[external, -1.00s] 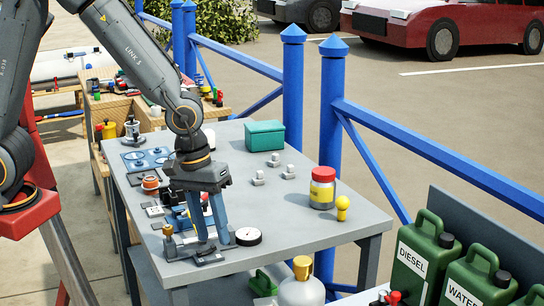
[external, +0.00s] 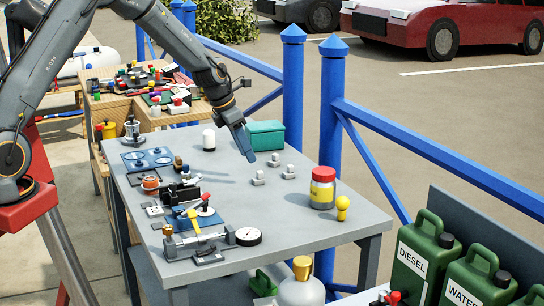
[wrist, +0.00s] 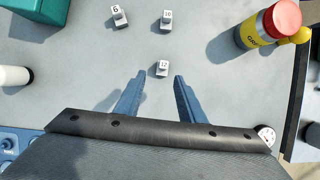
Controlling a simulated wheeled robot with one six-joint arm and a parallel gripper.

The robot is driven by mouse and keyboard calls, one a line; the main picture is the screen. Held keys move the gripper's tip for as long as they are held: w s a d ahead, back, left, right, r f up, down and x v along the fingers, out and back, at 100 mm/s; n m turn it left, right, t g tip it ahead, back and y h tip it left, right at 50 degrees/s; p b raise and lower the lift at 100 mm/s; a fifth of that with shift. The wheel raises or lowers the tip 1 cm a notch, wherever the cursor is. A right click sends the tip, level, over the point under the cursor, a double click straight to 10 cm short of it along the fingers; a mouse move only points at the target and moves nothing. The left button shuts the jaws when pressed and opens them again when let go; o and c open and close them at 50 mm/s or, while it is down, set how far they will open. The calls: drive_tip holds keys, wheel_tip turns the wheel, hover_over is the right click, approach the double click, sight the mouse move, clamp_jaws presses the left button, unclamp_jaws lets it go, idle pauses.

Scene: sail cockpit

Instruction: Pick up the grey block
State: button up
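Three small light-grey blocks with numbers stand on the grey table (external: 300,222). In the wrist view they read 12 (wrist: 162,69), 10 (wrist: 166,20) and 6 (wrist: 119,16). In the external view the three are a front-left block (external: 258,178), a back block (external: 274,160) and a right block (external: 289,172). My gripper (external: 250,158) is above the table, just to the left of the blocks. In the wrist view its blue fingers (wrist: 159,77) are spread apart with nothing between them. The block marked 12 appears just beyond the gap between the fingertips.
A teal box (external: 266,134) stands behind the blocks, and a red-lidded yellow jar (external: 322,190) to their right. A white domed object (external: 209,139) stands to the left. A dial gauge (external: 248,236) and several tools lie toward the front left. The table's middle is clear.

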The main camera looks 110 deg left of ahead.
sight(258, 172)
drive_tip(key=shift+w+p+x, duration=0.15)
drive_tip(key=shift+p+x, duration=0.4)
drive_tip(key=shift+x, duration=1.15)
drive_tip(key=shift+w+p+x, duration=0.15)
drive_tip(key=shift+p+x, duration=0.4)
drive_tip(key=shift+x, duration=1.15)
drive_tip(key=shift+d+r, duration=0.1)
clamp_jaws()
